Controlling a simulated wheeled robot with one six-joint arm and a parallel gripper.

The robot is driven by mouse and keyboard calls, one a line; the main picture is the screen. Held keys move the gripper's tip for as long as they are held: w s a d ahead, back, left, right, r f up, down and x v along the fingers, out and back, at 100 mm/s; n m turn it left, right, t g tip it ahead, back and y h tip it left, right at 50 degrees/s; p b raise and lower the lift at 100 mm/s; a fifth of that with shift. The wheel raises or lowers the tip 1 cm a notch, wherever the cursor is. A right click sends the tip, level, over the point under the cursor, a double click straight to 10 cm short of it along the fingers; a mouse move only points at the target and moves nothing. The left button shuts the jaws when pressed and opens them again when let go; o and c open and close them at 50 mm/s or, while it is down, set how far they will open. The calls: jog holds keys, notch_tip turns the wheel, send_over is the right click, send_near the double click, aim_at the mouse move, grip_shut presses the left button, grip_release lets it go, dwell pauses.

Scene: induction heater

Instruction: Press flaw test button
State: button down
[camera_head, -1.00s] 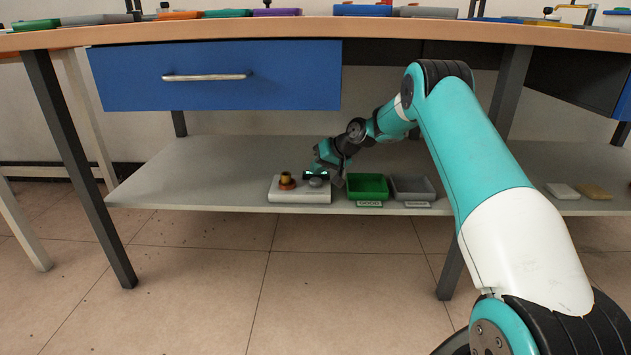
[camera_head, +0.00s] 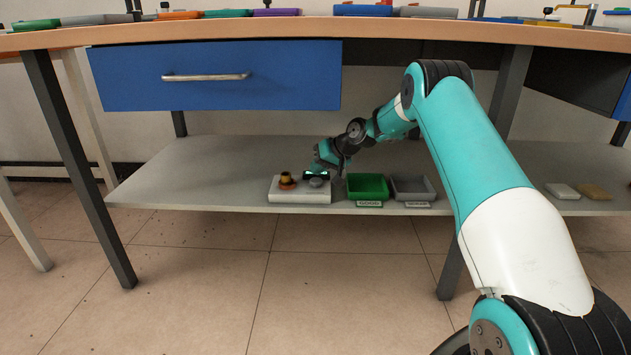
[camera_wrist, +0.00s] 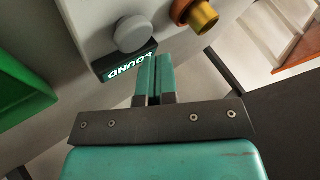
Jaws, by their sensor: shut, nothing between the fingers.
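A pale grey test box (camera_head: 283,194) sits on the low shelf. On it are a round grey button (camera_head: 316,183) at the right and a brass cylinder in an orange-brown collar (camera_head: 286,179) at the left. In the wrist view, the grey button (camera_wrist: 133,37) stands beside a dark display (camera_wrist: 128,64) with bright "SOUND" lettering, upside down there. My gripper (camera_wrist: 157,58) is shut and empty. Its teal fingertips are close to the display and button; I cannot tell whether they touch. In the head view my gripper (camera_head: 321,171) is just above the button end of the box.
A green bin (camera_head: 367,202) and a grey bin (camera_head: 412,197) with labels stand right of the box. The blue drawer (camera_head: 215,90) and tabletop (camera_head: 320,27) are overhead. The shelf is bare at the left.

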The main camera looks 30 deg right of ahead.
aim_at(317, 179)
jog(key=shift+f, duration=0.15)
jog(key=shift+f, duration=0.3)
jog(key=shift+f, duration=0.5)
dwell(1.1)
jog(key=shift+r, duration=0.1)
jog(key=shift+r+p, duration=0.85)
jog(key=shift+p, duration=0.2)
jog(key=shift+r, duration=0.1)
notch_tip(317, 179, up, 5)
jog(key=p, duration=0.4)
jog(key=shift+p, duration=0.35)
